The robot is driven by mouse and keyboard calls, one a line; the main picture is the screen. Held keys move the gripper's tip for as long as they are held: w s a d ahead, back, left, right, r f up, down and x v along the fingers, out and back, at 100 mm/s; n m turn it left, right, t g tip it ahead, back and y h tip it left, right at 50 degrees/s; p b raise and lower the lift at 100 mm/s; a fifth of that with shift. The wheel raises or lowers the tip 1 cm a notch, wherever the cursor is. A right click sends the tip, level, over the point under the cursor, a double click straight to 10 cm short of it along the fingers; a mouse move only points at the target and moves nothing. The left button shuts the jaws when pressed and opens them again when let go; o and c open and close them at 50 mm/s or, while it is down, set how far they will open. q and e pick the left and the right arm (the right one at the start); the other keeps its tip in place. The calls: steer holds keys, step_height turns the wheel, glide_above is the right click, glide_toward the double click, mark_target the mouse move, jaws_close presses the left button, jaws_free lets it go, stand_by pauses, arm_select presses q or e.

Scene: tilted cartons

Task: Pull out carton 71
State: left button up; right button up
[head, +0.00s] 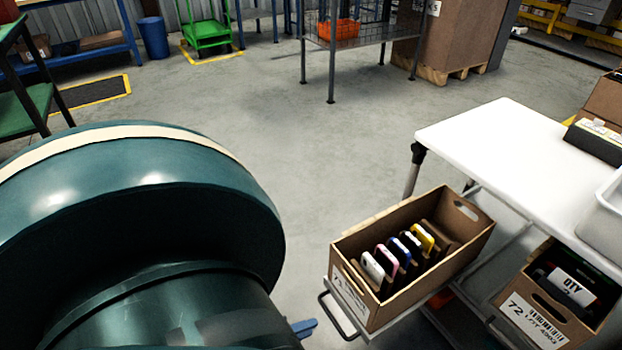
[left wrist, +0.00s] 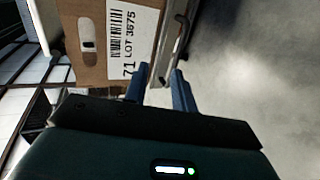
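Carton 71 (head: 352,299) is an open brown box with a white label, holding several phone-like items in a row. It sits on a sliding tray with a grey metal handle (head: 338,317) at its front, out beyond the white table's edge. My left gripper shows only a blue fingertip (head: 303,327) in the head view, left of the handle. In the left wrist view the two blue fingers (left wrist: 160,88) are apart, with the tray's front edge and handle (left wrist: 183,38) at or just beyond them. Contact cannot be told. The carton's label (left wrist: 130,40) is close ahead. My right gripper is not in view.
Carton 72 (head: 536,318) stands to the right under the white table (head: 520,150). A white bin (head: 605,215) and a dark box (head: 597,140) are on the table. The grey floor left of and behind carton 71 is clear. My large left arm link fills the lower left.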

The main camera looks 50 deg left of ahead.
arm_select(q)
steer(key=f+p+v, duration=0.1)
steer(key=v, duration=0.5)
steer(key=shift+s, duration=0.55)
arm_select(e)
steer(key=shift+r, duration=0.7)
arm_select(q)
steer(key=shift+r, duration=0.1)
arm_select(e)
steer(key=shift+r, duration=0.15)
